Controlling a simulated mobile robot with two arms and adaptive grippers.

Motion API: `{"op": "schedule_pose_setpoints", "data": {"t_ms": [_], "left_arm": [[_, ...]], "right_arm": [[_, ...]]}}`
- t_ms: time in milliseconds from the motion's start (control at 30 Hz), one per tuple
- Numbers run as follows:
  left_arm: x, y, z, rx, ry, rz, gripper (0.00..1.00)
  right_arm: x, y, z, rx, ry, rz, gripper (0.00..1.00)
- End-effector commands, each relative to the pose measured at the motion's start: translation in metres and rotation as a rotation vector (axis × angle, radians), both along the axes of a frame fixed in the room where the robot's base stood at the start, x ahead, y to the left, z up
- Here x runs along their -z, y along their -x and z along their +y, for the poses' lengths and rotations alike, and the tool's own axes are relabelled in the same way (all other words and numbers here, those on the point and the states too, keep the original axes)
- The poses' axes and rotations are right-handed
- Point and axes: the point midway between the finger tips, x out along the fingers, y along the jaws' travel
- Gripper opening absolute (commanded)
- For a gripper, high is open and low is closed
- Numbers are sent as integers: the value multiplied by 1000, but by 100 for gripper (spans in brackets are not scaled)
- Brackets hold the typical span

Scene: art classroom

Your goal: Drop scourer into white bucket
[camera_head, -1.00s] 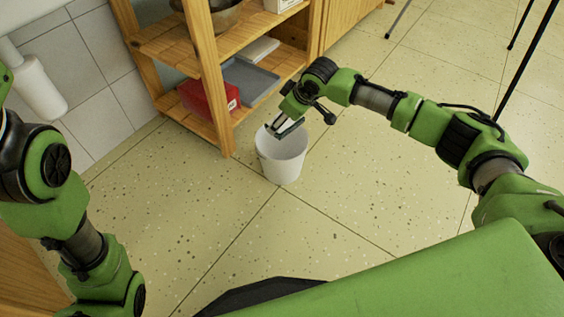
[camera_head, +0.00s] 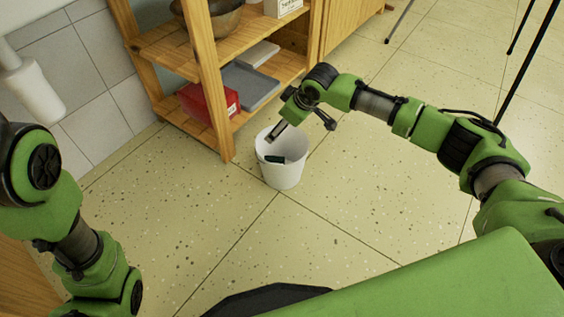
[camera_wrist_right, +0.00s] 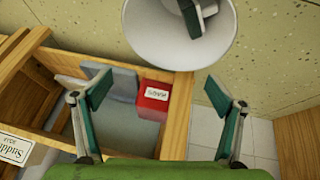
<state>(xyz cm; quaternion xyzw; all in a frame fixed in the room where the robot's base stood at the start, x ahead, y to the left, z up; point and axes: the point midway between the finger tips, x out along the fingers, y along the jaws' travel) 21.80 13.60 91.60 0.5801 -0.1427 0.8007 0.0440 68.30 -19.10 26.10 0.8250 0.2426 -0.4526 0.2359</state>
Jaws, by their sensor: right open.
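The white bucket (camera_head: 283,177) stands on the floor beside the wooden shelf. The scourer (camera_head: 275,158), small, flat and dark green, is inside it, apart from my gripper. In the right wrist view the bucket (camera_wrist_right: 165,50) is at the top, with the scourer (camera_wrist_right: 191,16) in it, cut by the frame edge. My right gripper (camera_head: 272,136) is over the bucket's rim. In the right wrist view its two fingers (camera_wrist_right: 158,92) are spread wide with nothing between them. My left arm shows at the left of the head view, but its gripper is out of frame.
The wooden shelf (camera_head: 212,85) stands close behind the bucket. Thin dark legs stand at the upper right. The floor in front of the bucket is clear.

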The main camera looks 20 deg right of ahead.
Motion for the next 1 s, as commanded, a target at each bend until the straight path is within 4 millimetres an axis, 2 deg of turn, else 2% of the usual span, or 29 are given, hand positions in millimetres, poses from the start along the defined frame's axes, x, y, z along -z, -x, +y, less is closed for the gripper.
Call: {"op": "schedule_pose_setpoints", "data": {"t_ms": [167, 433, 600, 800, 1000], "left_arm": [[0, 0, 0, 0, 0, 0, 0], [0, 0, 0, 0, 0, 1, 0], [0, 0, 0, 0, 0, 1, 0], [0, 0, 0, 0, 0, 1, 0], [0, 0, 0, -1, -1, 2, 0]], "right_arm": [[-18, 9, -4, 0, -1, -2, 88], [-68, 36, -15, 0, 0, -4, 88], [-91, 49, -20, 1, 0, -3, 88], [-102, 55, -22, 1, 0, -1, 88], [-102, 56, -22, 1, -1, -1, 88]]}}
